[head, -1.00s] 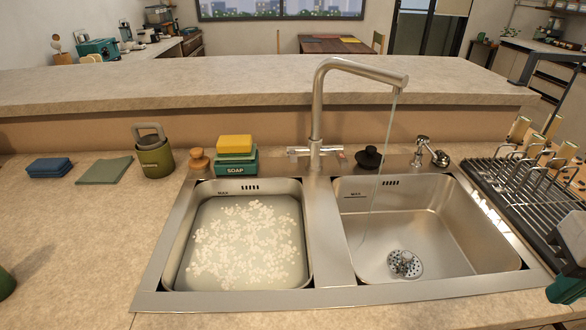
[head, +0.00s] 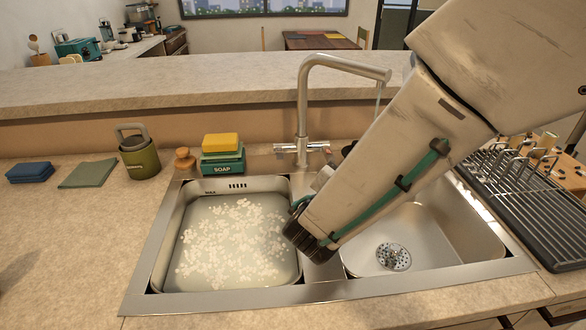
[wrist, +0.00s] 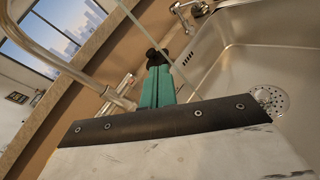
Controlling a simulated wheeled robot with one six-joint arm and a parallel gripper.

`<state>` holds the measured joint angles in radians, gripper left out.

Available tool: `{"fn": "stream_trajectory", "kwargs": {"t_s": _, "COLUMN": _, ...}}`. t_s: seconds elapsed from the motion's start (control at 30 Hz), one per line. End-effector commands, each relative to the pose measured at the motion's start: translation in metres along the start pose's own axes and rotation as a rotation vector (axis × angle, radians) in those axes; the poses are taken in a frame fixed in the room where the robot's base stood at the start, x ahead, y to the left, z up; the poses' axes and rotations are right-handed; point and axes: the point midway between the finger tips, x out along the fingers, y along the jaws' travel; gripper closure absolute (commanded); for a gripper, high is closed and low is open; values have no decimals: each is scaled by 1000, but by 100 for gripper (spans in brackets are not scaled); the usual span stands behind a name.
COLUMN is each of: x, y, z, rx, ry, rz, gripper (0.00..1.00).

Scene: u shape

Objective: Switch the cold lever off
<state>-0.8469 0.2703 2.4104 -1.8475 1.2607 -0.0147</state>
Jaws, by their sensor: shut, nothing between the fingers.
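The steel tap (head: 303,110) stands behind the double sink, its spout over the right basin. Water (head: 378,95) runs from the spout, and the stream also shows in the wrist view (wrist: 172,64). Small levers sit on both sides of the tap's base; the right lever (head: 319,147) has a coloured mark, but I cannot tell which lever is cold. In the wrist view my teal gripper (wrist: 158,73) is shut and empty, to the right of the tap's base and levers (wrist: 128,81). Contact with a lever cannot be told.
A black stopper (wrist: 156,55) shows just beyond my fingertips, with a soap dispenser (wrist: 187,12) farther off. The left basin (head: 170,235) holds foamy water. A soap box with a yellow sponge (head: 221,143) stands left of the tap. A dish rack (head: 525,195) is at right.

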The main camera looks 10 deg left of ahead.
Motion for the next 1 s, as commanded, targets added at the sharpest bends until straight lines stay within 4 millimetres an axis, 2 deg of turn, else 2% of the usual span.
{"fn": "stream_trajectory", "kwargs": {"t_s": 0.03, "x": -14, "y": 23, "z": -34, "rx": -82, "ry": 33, "rz": 113, "gripper": 100}}
{"fn": "stream_trajectory", "kwargs": {"t_s": 0.1, "x": -34, "y": 49, "z": -71, "rx": -170, "ry": 68, "rz": 256, "gripper": 100}}
{"fn": "stream_trajectory", "kwargs": {"t_s": 0.2, "x": -60, "y": 71, "z": -111, "rx": -258, "ry": 107, "rz": 407, "gripper": 100}}
{"fn": "stream_trajectory", "kwargs": {"t_s": 0.3, "x": -76, "y": 82, "z": -134, "rx": -305, "ry": 130, "rz": 494, "gripper": 100}}
{"fn": "stream_trajectory", "kwargs": {"t_s": 0.4, "x": -83, "y": 86, "z": -142, "rx": -323, "ry": 139, "rz": 528, "gripper": 100}}
{"fn": "stream_trajectory", "kwargs": {"t_s": 0.77, "x": -81, "y": 88, "z": -142, "rx": -322, "ry": 138, "rz": 527, "gripper": 100}}
{"fn": "stream_trajectory", "kwargs": {"t_s": 0.87, "x": -73, "y": 92, "z": -144, "rx": -320, "ry": 138, "rz": 526, "gripper": 100}}
{"fn": "stream_trajectory", "kwargs": {"t_s": 1.0, "x": -52, "y": 102, "z": -149, "rx": -320, "ry": 137, "rz": 524, "gripper": 100}}
